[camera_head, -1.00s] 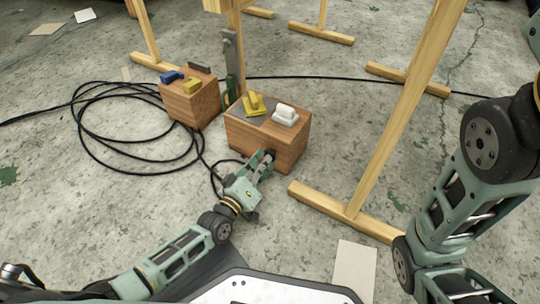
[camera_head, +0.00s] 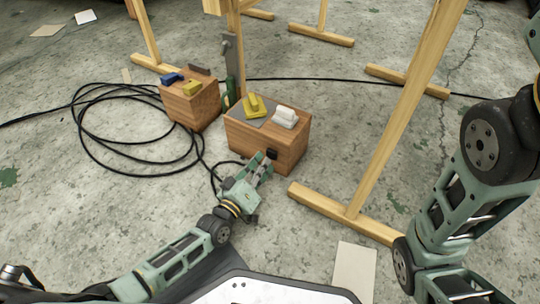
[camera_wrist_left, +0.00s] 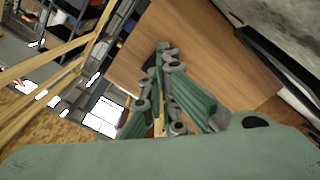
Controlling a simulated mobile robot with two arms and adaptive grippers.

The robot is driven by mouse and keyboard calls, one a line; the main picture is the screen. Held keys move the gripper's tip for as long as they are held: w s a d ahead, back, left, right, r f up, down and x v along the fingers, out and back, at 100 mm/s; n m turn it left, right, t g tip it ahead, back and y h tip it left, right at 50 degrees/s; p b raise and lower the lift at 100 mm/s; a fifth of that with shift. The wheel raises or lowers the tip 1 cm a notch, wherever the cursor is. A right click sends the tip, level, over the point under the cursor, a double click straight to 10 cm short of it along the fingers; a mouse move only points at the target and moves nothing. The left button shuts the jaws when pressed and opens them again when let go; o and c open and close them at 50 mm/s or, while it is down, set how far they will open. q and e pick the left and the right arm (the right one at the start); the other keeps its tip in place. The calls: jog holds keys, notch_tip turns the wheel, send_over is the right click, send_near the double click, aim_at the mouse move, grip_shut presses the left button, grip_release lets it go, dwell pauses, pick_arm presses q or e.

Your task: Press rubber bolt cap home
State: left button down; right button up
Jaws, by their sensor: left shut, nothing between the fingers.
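My left gripper (camera_head: 264,163) is shut and empty, low in front of the near wooden box (camera_head: 255,144). A small dark patch (camera_head: 271,154) shows on the box's front face, just beyond the fingertips. I cannot tell whether it is the rubber bolt cap, a hole or part of the box. In the left wrist view, the closed fingers (camera_wrist_left: 165,48) point at a plain wooden face (camera_wrist_left: 215,58). I cannot tell if they touch it. No bolt cap can be clearly made out. My right arm shows at the right, but its gripper is out of view.
The near box bears a yellow tool (camera_head: 254,105) on a grey sheet and a white stack (camera_head: 285,117). A second box (camera_head: 191,104) holds blue and yellow items. Black cable (camera_head: 100,165) coils at the left. A wooden stand foot (camera_head: 345,213) lies to the right.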

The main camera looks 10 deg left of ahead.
pick_arm(q)
jog(key=shift+p+v, duration=1.2)
jog(key=shift+v, duration=2)
jog(key=shift+r, duration=0.1)
